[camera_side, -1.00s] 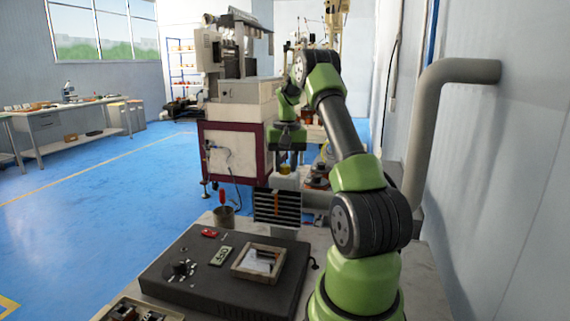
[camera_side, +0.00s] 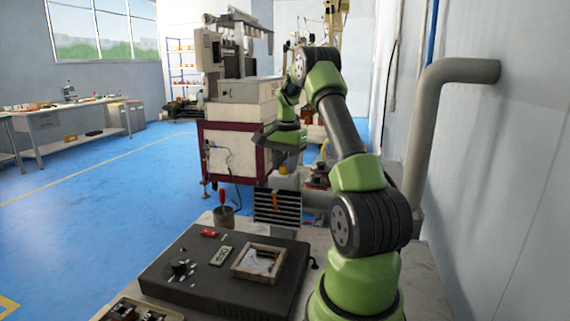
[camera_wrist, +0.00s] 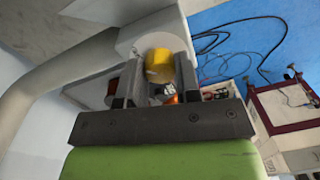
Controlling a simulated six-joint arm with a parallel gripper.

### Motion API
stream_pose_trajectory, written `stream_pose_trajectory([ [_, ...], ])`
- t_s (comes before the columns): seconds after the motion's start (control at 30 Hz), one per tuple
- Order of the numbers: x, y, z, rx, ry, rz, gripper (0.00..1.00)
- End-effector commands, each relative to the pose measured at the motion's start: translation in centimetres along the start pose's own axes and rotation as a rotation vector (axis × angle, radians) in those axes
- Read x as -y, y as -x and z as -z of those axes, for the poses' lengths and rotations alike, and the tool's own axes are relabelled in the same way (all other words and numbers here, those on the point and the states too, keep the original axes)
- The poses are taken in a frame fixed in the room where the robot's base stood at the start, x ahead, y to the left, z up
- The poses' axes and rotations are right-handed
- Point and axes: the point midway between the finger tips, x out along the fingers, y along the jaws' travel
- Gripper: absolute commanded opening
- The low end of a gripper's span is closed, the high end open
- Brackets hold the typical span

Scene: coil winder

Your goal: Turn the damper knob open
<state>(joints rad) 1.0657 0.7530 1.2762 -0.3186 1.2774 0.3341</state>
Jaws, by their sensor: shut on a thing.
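The damper knob (camera_wrist: 159,68) is yellow and sits on a pale grey round housing. In the wrist view it stands between the two dark fingers of my gripper (camera_wrist: 159,60), which is shut on it. In the side view the knob (camera_side: 284,169) is a small yellow spot on top of the pale housing (camera_side: 284,182). My green gripper (camera_side: 285,164) is right above it, and the fingers are hard to make out there.
A thick grey pipe (camera_side: 425,135) runs up beside my arm to the right wall. A red-handled tool stands in a cup (camera_side: 223,217). A dark bench box (camera_side: 205,284) with a small wooden tray (camera_side: 236,268) is in the foreground. A maroon-framed machine stands behind.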

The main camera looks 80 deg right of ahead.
Motion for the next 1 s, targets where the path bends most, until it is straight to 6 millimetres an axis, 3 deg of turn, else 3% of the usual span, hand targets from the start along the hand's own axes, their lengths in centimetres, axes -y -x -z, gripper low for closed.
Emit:
stream_pose_trajectory([
  [0.43,0.0,0.1,0.0,0.0,-0.012,0.001,0.07],
  [0.47,0.0,0.1,0.0,0.0,-0.012,0.001,0.35],
  [0.57,0.0,0.1,0.0,-0.001,-0.011,0.001,0.56],
  [0.87,0.0,0.2,0.0,-0.001,-0.01,0.001,0.56],
  [1.0,0.1,1.7,0.1,-0.004,-0.01,0.003,0.56],
])
